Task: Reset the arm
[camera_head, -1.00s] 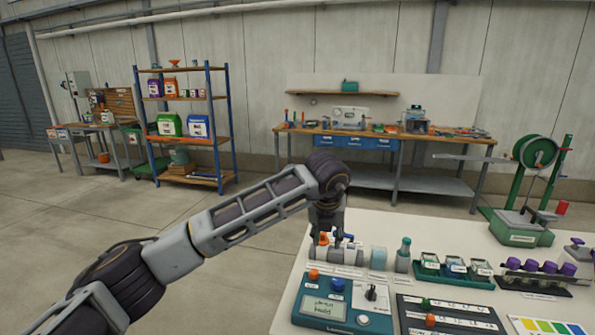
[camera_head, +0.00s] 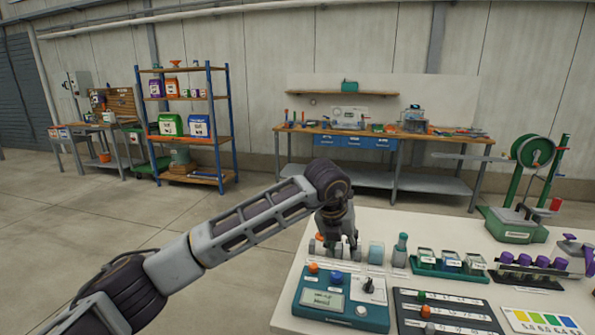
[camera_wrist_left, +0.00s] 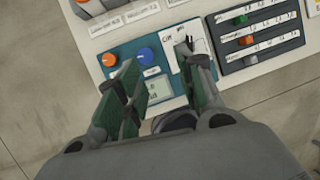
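My left arm reaches in from the left in the head view. Its gripper (camera_head: 340,255) points down behind the teal control box (camera_head: 345,315) on the white table. The box carries an orange knob (camera_head: 313,267), a blue knob (camera_head: 336,278), a small screen and a black lever (camera_head: 369,285). In the left wrist view the gripper's fingers (camera_wrist_left: 163,75) are apart, with nothing held between them. They overlap the box in that view, the right finger close to the lever. My right gripper is not seen.
On the white table (camera_head: 450,225), a rack of green-framed trays (camera_head: 450,264), purple-capped bottles (camera_head: 525,262), a dark slider panel (camera_head: 445,315) and a color chart (camera_head: 540,322) stand to the right. A green reel stand (camera_head: 520,225) is at the back. Open floor lies left.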

